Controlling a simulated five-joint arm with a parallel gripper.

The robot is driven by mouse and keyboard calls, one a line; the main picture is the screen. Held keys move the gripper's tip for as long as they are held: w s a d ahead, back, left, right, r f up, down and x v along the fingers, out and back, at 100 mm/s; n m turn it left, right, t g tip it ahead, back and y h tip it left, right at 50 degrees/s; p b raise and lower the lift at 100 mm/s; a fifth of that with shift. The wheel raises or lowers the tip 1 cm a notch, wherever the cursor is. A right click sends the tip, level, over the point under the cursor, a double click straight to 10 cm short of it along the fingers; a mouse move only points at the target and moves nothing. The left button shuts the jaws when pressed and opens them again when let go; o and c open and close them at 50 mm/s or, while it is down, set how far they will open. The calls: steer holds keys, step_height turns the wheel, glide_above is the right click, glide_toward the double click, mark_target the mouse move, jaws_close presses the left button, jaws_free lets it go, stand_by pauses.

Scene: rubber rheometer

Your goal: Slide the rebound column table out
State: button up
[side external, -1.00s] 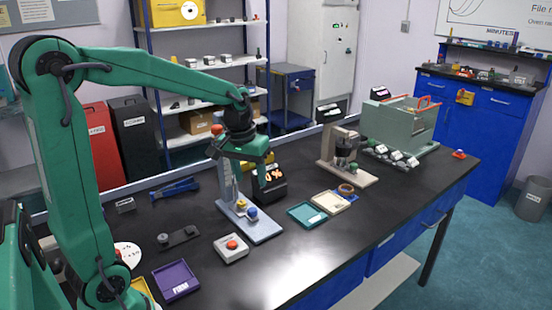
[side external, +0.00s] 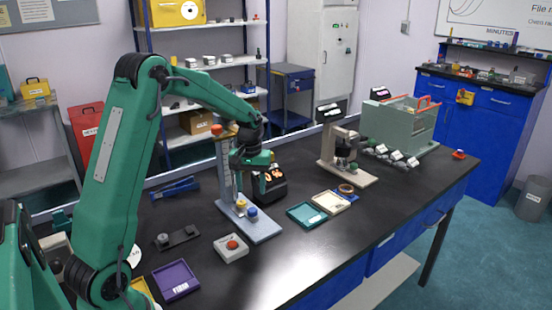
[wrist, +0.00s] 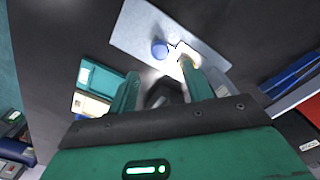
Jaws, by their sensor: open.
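The rebound column (side external: 223,165) stands upright on the bench, with an orange-red top. Its pale blue-grey base (side external: 262,228) carries a yellow knob (side external: 241,204) and a blue knob (side external: 251,212). I cannot tell which part is the sliding table. My gripper (side external: 250,182) is open beside the column, pointing down above the rear of the base. In the wrist view, my gripper (wrist: 160,90) has its fingers apart over a dark object. The blue knob (wrist: 160,48) and base (wrist: 128,38) lie beyond the fingertips. A pale piece at the right fingertip is unclear.
A dark device (side external: 270,185) stands close behind my gripper. A teal tray (side external: 307,215) and a cream tray (side external: 331,202) lie to the right. A grey box with a red button (side external: 231,247) is in front. The bench's front right is clear.

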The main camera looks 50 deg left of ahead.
mark_target(253, 210)
steer(key=shift+f, duration=0.1)
steer(key=shift+f, duration=3.8)
steer(key=shift+d, duration=0.1)
jaws_close()
